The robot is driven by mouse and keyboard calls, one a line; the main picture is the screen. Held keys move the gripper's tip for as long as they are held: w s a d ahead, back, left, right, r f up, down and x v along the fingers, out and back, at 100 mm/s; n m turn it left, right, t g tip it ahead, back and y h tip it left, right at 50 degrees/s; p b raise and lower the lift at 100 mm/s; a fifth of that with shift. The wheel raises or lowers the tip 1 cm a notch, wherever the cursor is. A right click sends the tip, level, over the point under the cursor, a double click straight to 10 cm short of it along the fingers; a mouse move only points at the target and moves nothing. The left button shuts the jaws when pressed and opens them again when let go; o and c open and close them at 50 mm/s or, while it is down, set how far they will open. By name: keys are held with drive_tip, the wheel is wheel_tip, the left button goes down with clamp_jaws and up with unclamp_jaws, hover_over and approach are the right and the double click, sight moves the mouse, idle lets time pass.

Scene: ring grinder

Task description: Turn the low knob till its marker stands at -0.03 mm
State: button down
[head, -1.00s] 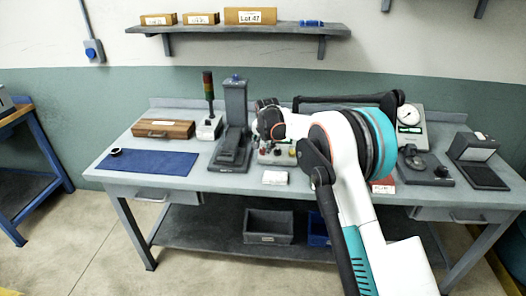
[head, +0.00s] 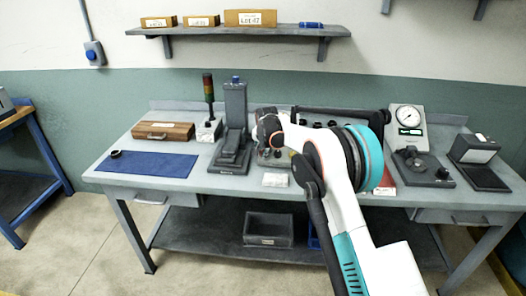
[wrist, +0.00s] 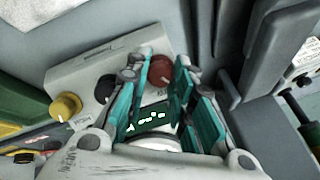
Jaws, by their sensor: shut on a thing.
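In the wrist view, my gripper (wrist: 161,82) has its teal fingers on both sides of a red knob (wrist: 160,68) with a pale marker line. It is shut on this knob, partly hiding it. A black knob (wrist: 104,90) and a yellow knob (wrist: 66,106) are further left on the same light control panel (wrist: 88,72). The printing near the knobs is too small and turned to read surely, so I cannot read the marker's value. In the head view, my gripper (head: 267,143) is low over the panel, and my arm hides part of it.
A dark column stand (head: 236,115) and a signal tower (head: 209,105) stand left of the panel. A dial gauge (head: 409,117) stands right. The blue mat (head: 150,168) has free room.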

drive_tip(key=shift+n+h, duration=0.3)
drive_tip(key=shift+n, duration=1.1)
drive_tip(key=c, duration=1.4)
unclamp_jaws()
drive_tip(key=shift+o, duration=0.2)
drive_tip(key=v, duration=1.2)
drive_tip(key=shift+w+r, duration=0.15)
drive_tip(key=shift+w, duration=0.05)
